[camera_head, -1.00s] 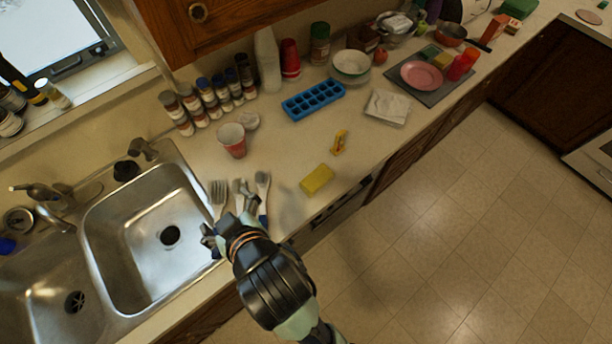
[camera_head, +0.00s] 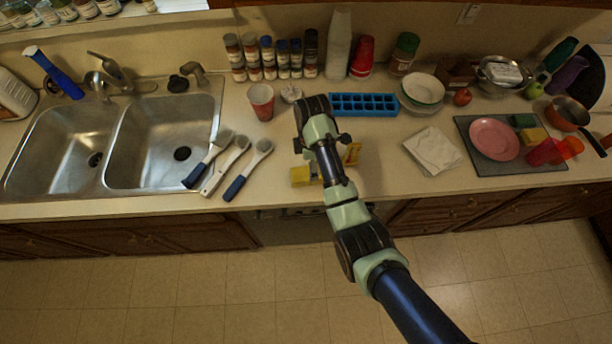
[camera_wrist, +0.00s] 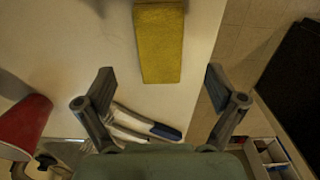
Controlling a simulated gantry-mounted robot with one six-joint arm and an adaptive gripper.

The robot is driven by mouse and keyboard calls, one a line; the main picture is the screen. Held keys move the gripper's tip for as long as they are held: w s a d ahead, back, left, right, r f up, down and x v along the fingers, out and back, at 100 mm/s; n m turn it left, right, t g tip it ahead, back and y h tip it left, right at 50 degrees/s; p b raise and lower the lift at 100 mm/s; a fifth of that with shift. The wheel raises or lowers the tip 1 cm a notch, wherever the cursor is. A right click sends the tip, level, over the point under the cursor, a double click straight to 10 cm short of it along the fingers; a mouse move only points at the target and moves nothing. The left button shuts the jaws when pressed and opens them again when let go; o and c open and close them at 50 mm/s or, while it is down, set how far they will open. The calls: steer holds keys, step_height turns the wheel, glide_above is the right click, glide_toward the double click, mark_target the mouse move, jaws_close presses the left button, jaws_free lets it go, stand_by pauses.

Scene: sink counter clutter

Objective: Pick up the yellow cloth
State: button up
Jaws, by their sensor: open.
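The yellow cloth looks like a flat, rectangular yellow block. It lies on the counter near the front edge in the head view (camera_head: 302,175), partly hidden by my arm. In the wrist view the yellow cloth (camera_wrist: 158,45) is at top centre, beyond my fingertips. My gripper (camera_wrist: 159,76) is open, with its two fingers spread wide and nothing between them. The cloth lies ahead of the gap between the fingers, apart from both. In the head view my arm hides most of the gripper.
Three brushes (camera_head: 240,165) lie left of the cloth beside the sink (camera_head: 160,150). A red cup (camera_head: 262,100) and blue ice tray (camera_head: 365,104) stand behind. Counter between brushes and cloth is clear.

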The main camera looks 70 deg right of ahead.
steer(key=f, duration=0.7)
steer(key=shift+w+a, duration=0.15)
steer(key=shift+w, duration=0.05)
steer(key=c, duration=1.2)
